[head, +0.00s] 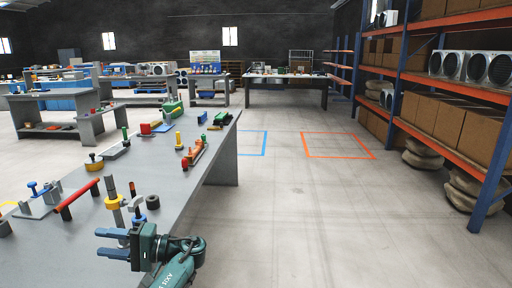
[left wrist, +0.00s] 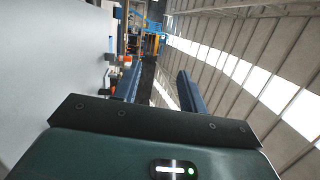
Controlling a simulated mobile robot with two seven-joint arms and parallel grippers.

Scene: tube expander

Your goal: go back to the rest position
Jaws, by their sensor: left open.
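My left gripper (head: 103,243) is at the lower left of the head view, beside the near right edge of the grey workbench (head: 150,213). Its two blue fingers point left and stand apart, with nothing between them. In the left wrist view the fingers of the left gripper (left wrist: 157,80) also show open and empty. My right gripper is not in view.
The bench holds a red bar (head: 76,200), a yellow-based tool (head: 112,192), a black ring (head: 153,202) and several other tools. Open floor (head: 290,215) lies to the right. A blue-and-orange shelf rack (head: 450,85) with boxes stands at the far right.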

